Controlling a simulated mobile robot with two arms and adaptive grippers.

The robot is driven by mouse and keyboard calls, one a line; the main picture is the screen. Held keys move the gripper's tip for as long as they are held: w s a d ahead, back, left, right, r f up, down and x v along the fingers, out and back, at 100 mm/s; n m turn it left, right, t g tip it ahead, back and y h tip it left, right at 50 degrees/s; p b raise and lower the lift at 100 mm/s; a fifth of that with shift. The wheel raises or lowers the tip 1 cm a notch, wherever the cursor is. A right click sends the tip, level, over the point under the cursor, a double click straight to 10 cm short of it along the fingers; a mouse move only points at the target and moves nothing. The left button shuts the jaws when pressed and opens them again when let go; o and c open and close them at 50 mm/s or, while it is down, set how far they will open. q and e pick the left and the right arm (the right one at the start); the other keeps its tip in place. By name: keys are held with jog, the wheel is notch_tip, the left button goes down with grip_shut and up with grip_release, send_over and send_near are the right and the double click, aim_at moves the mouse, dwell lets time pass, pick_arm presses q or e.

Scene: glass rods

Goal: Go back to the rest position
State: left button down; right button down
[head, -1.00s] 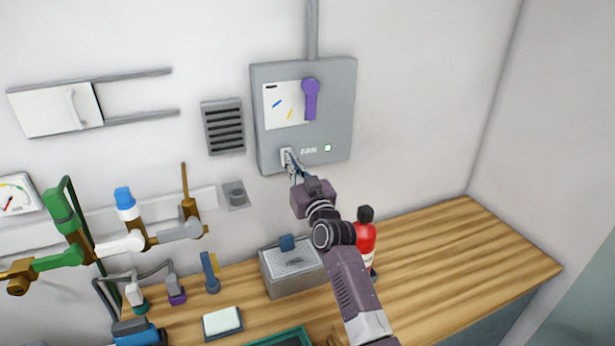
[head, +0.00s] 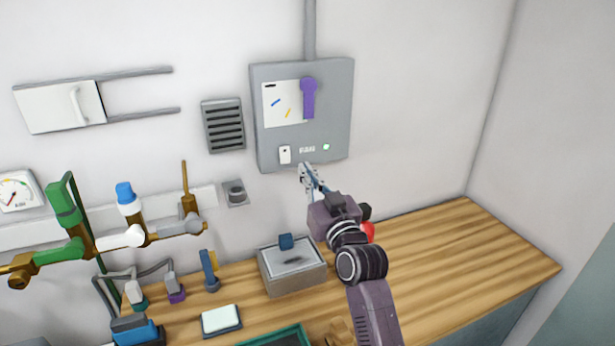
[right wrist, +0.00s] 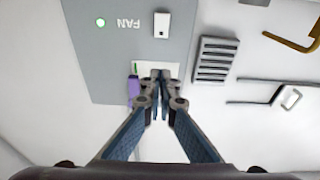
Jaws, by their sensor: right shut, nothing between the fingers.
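My right gripper (head: 306,170) is shut and empty. In the head view it is in front of the lower edge of the grey wall box (head: 338,110), just below and right of a white switch (head: 285,155). In the right wrist view the shut fingertips (right wrist: 160,78) point toward the wall, with the box (right wrist: 85,25) and its switch (right wrist: 161,25) upside down beyond them. A green light (head: 326,147) shows beside the FAN label. My left gripper is not in view.
A red bottle (head: 368,232) is partly hidden behind my right arm. A grey box with a blue knob (head: 295,280) stands on the wooden bench (head: 450,255). Valves and pipes (head: 130,237) line the left wall. The right part of the bench is clear.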

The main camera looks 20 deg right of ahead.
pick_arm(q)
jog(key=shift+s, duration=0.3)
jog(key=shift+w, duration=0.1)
